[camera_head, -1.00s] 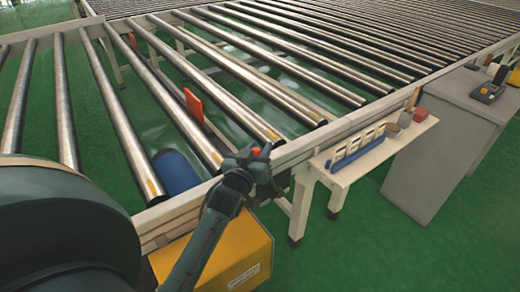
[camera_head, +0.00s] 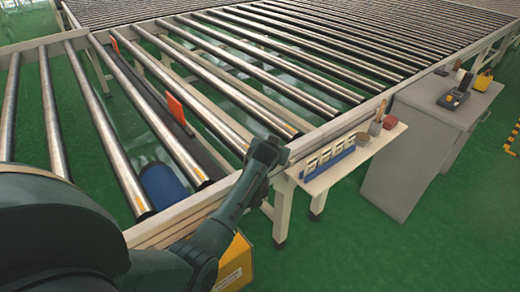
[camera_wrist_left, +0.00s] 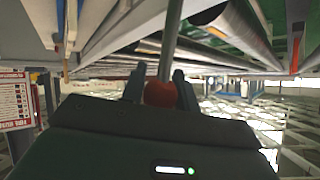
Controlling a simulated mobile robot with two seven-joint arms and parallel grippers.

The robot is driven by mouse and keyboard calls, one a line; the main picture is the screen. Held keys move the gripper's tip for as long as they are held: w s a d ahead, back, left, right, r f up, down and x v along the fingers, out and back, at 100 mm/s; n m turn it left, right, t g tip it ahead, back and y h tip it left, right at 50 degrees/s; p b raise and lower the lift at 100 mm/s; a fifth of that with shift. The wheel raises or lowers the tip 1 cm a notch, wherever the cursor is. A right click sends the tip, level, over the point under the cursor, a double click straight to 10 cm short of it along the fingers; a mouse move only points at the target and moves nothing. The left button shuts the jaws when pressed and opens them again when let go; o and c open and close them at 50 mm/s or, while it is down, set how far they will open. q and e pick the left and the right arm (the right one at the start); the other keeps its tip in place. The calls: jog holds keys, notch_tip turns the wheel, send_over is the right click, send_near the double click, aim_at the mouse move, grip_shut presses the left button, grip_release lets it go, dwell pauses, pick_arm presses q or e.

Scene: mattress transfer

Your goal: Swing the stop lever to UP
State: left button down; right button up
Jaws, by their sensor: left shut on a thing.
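My left gripper (camera_head: 272,148) is at the near rail of the roller conveyor (camera_head: 160,222), and its arm hides part of the rail. In the left wrist view the gripper (camera_wrist_left: 160,88) is shut on the round red knob (camera_wrist_left: 160,95) of the stop lever. The lever's thin grey rod (camera_wrist_left: 173,40) runs up from the knob. In the head view the knob and rod are hidden behind the gripper, and I cannot read any UP mark. An orange-red upright plate (camera_head: 175,107) stands between the rollers. My right gripper is not in view.
A blue cylinder (camera_head: 165,187) lies low between the rollers. A pale side shelf (camera_head: 318,182) with a blue holder (camera_head: 327,160) is just right of the gripper. A grey cabinet (camera_head: 405,165) stands further right. A yellow box (camera_head: 236,265) is under the arm. Green floor is free at the right.

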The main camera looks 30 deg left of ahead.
pick_arm(q)
jog(key=shift+m+g, duration=0.4)
jog(key=shift+g, duration=0.5)
jog(key=w, duration=0.1)
jog(key=w+d+f+b, duration=0.1)
jog(key=w+b, duration=0.1)
jog(key=shift+w+d+f, duration=0.2)
jog(key=shift+w+f, duration=0.05)
jog(key=shift+w, duration=0.05)
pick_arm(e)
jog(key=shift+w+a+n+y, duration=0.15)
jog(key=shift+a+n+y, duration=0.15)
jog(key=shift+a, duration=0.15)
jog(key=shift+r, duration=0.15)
pick_arm(q)
jog(key=c, duration=1.5)
grip_release()
jog(key=o, duration=0.3)
jog(key=shift+w+f, duration=0.2)
jog(key=shift+o, duration=0.7)
jog(key=shift+s, duration=0.1)
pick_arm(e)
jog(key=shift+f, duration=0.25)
